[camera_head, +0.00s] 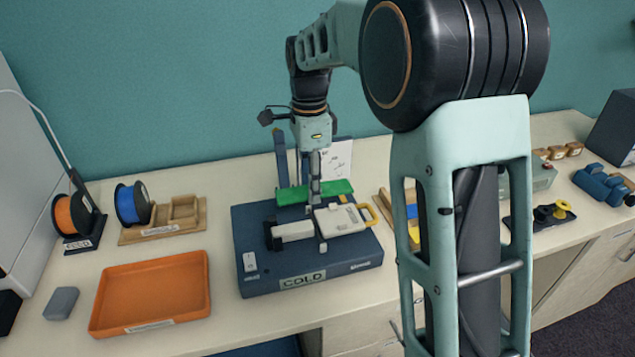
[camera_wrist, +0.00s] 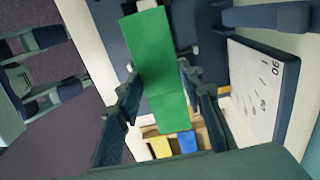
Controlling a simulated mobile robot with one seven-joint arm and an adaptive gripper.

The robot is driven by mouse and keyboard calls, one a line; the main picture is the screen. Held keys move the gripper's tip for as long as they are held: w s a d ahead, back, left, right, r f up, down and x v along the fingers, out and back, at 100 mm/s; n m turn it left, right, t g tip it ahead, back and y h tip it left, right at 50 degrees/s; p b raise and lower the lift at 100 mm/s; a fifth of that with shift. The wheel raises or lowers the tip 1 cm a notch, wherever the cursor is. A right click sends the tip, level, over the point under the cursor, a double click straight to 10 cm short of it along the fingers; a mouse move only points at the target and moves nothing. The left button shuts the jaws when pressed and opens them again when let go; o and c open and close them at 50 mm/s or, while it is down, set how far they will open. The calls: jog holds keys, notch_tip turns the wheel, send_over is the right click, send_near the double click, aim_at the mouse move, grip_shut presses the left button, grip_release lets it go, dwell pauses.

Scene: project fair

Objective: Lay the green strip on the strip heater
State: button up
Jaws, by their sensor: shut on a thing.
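My gripper (camera_head: 315,190) is shut on the green strip (camera_head: 290,196) and holds it above the back part of the strip heater. The strip heater (camera_head: 345,255) is a dark blue box with a COLD label on its front and pale bars on top. In the wrist view the green strip (camera_wrist: 160,70) runs lengthwise between the two fingers of my gripper (camera_wrist: 163,85). Its far end reaches over the dark blue surface. The head view does not show clearly whether the strip touches anything below, and my gripper hides part of it.
An orange tray (camera_head: 150,292) and a grey block (camera_head: 61,303) lie to the left. An orange spool (camera_head: 72,214), a blue spool (camera_head: 127,205) and a wooden rack (camera_head: 165,222) stand behind. A white marked board (camera_head: 337,157) stands behind the heater.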

jog(key=shift+a, duration=0.65)
jog(key=b, duration=0.5)
send_over(306, 225)
notch_tip(306, 225, down, 5)
jog(key=shift+f, duration=0.15)
jog(key=shift+f+b, duration=0.5)
jog(key=shift+f, duration=1.05)
jog(key=shift+f, duration=0.65)
jog(key=o, duration=1.2)
jog(key=shift+r, duration=0.1)
notch_tip(306, 225, up, 12)
jog(key=shift+f, duration=0.1)
